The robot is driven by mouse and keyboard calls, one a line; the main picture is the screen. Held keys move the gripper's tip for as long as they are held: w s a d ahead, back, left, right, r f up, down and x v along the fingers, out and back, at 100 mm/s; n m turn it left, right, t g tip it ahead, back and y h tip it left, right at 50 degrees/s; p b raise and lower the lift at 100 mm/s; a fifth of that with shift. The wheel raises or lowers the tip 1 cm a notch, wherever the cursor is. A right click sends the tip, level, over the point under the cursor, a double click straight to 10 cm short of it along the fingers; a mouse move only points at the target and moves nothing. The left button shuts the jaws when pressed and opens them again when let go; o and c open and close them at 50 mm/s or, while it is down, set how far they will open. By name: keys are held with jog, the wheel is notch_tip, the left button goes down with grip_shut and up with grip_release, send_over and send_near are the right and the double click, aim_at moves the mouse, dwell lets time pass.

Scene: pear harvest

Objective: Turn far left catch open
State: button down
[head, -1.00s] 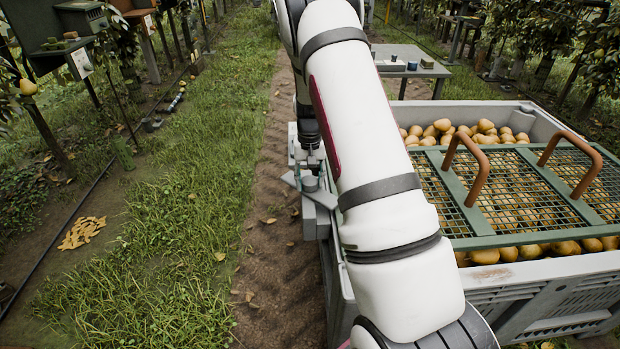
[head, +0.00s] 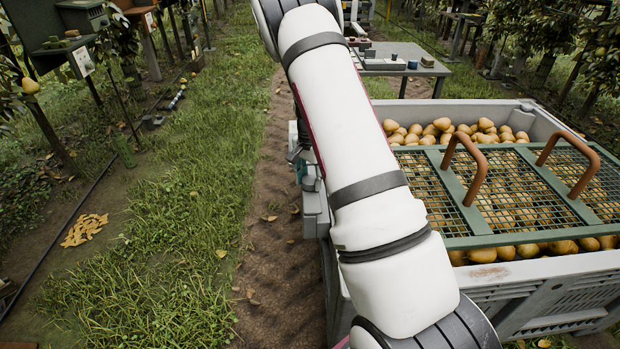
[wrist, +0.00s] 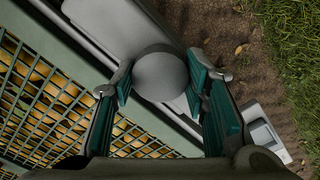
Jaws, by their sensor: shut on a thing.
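The far left catch shows in the wrist view as a round grey knob (wrist: 162,72) beside the wall of the pear bin. A grey bar runs up and left behind it. My gripper (wrist: 160,92) has its two teal-padded fingers on either side of the knob and is shut on it. In the head view my white arm covers most of the gripper and this catch; only a bit of teal and dark parts shows left of the arm. The pear bin (head: 560,285) is grey.
A green mesh lid (head: 490,240) with two brown handles lies over the pears in the bin. Another grey block (wrist: 262,128) sticks out at the lower right in the wrist view. A table (head: 405,66) stands behind the bin. The soil and grass left of the bin are open.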

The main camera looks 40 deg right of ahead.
dwell(0.4)
jog(key=c, duration=0.9)
grip_release()
jog(key=shift+c, duration=0.2)
jog(key=shift+r, duration=0.15)
notch_tip(320, 180, up, 12)
